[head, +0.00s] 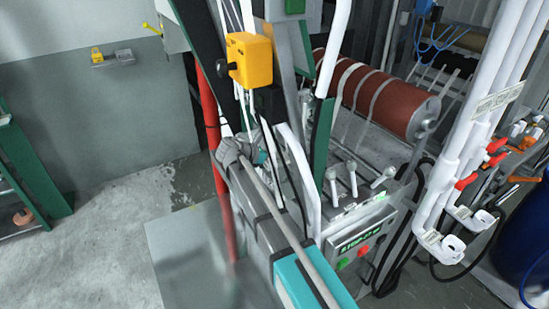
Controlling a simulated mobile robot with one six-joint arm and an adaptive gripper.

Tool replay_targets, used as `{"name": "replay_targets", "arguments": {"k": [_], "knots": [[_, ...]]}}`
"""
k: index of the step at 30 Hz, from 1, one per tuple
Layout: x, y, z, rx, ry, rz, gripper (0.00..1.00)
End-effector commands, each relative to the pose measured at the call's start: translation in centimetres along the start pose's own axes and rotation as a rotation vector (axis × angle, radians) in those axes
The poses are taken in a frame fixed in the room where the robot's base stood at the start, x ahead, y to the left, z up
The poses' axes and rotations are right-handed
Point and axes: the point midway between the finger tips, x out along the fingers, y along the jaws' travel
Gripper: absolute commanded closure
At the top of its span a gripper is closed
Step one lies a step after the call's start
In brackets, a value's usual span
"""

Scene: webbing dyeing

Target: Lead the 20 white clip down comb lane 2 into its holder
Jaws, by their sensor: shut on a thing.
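My arm rises from the bottom and ends in a grey wrist with a small teal cap beside the machine's posts. My gripper itself cannot be made out; the wrist and the dark parts around it hide that spot. I cannot pick out the 20 white clip, comb lane 2 or its holder. Thin white strands (243,105) hang below a yellow box (249,60) with a black knob, just above my wrist.
A red post (212,135) and green uprights stand close around my wrist. A red-brown roller (385,101) with pale bands lies behind. A control panel (364,243) with red and green buttons and white pipes (462,150) stand to the right.

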Motion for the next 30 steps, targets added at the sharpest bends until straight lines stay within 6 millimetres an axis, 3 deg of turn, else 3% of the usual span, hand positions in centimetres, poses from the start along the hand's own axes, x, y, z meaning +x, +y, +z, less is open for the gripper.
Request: {"name": "replay_targets", "arguments": {"k": [18,30], "knots": [[2.1,0.0,-3.6,0.001,0.000,-0.001,0.98],[2.5,0.0,-4.3,0.000,0.000,-0.001,0.98]]}}
